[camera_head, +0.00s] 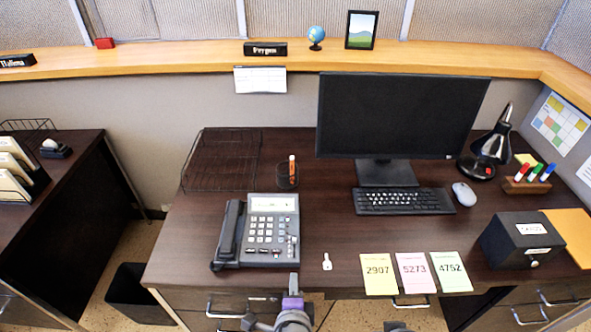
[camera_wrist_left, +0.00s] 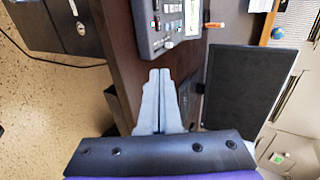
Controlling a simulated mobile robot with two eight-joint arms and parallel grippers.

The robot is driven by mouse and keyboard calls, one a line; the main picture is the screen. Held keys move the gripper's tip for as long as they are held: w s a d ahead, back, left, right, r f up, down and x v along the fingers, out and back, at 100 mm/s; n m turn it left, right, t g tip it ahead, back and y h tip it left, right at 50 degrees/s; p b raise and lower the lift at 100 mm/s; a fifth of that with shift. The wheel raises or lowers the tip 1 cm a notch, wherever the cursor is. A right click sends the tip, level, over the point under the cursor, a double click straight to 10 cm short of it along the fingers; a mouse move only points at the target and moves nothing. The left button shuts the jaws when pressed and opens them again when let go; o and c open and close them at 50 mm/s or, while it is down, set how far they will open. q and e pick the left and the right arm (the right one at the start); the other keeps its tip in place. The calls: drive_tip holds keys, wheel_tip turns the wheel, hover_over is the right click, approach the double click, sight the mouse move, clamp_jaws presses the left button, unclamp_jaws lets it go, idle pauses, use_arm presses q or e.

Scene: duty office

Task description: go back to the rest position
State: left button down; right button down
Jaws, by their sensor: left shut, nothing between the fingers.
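My left gripper (camera_head: 293,281) is at the bottom middle of the head view, in front of the desk's front edge, below the phone and the small white key tag. In the left wrist view its two grey fingers (camera_wrist_left: 157,76) lie together, shut and empty. The fingers point toward the desk and the phone (camera_wrist_left: 172,22), apart from the phone as far as I can tell. A small grey piece of my own body shows at the bottom edge of the head view. My right gripper does not show.
The desk (camera_head: 330,225) holds a phone (camera_head: 262,232), a white tag (camera_head: 327,262), three number cards (camera_head: 414,273), a keyboard (camera_head: 403,201), a monitor (camera_head: 400,115) and a black box (camera_head: 520,240). A bin (camera_head: 140,292) stands on the floor at left. Drawer handles (camera_head: 411,303) stick out in front.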

use_arm(q)
drive_tip(key=s+a+r+n+g+p, duration=0.3)
drive_tip(key=s+a+n+p, duration=0.1)
drive_tip(key=a+n, duration=0.4)
drive_tip(key=s+a+r+n+g+p, duration=0.3)
drive_tip(key=s+a+r+n+p, duration=0.1)
drive_tip(key=a+n, duration=0.5)
drive_tip(key=shift+s+r+n+g+p, duration=0.3)
drive_tip(key=shift+s+n, duration=0.2)
drive_tip(key=shift+s, duration=0.15)
